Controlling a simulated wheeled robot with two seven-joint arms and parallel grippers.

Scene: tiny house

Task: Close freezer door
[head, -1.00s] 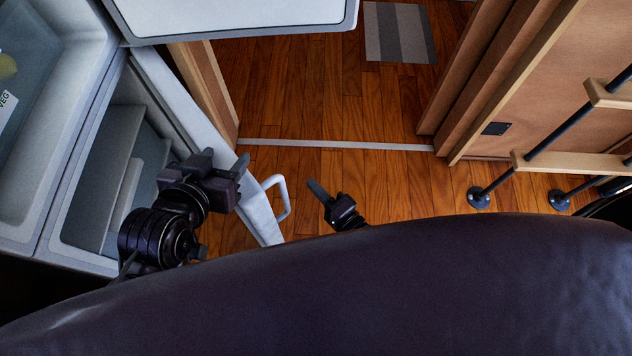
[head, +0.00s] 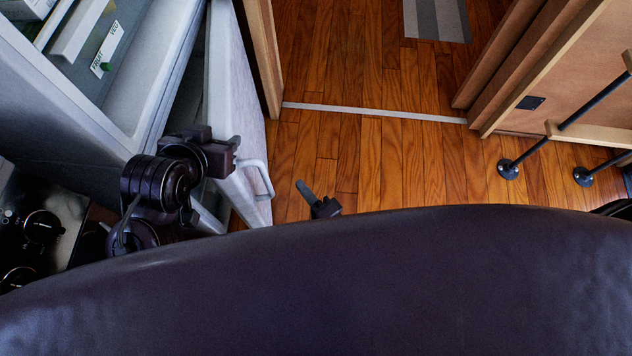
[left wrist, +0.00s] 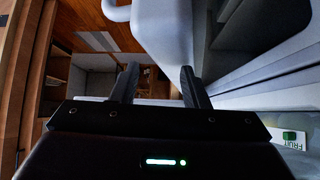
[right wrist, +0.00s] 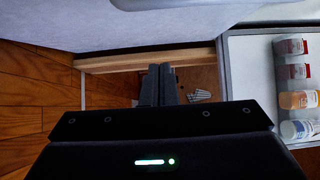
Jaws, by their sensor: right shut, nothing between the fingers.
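The white freezer door (head: 238,110) stands partly open at the left of the head view, with a narrow dark gap between it and the cabinet. Its pale handle (head: 258,180) is on the outer side. In the left wrist view the handle (left wrist: 118,9) is at the top and the door (left wrist: 163,40) is just beyond the fingers. My left gripper (head: 234,153) is open and empty, beside the door near the handle. My right gripper (head: 305,188) is shut and empty, to the right of the handle over the floor. Its fingers (right wrist: 158,88) are together.
The fridge compartment (head: 150,60) above is open. A shelf with several bottles (right wrist: 300,75) shows in the right wrist view. A stove (head: 40,230) is at the left. The wooden floor (head: 380,160) is clear; a ladder (head: 560,130) stands at the right.

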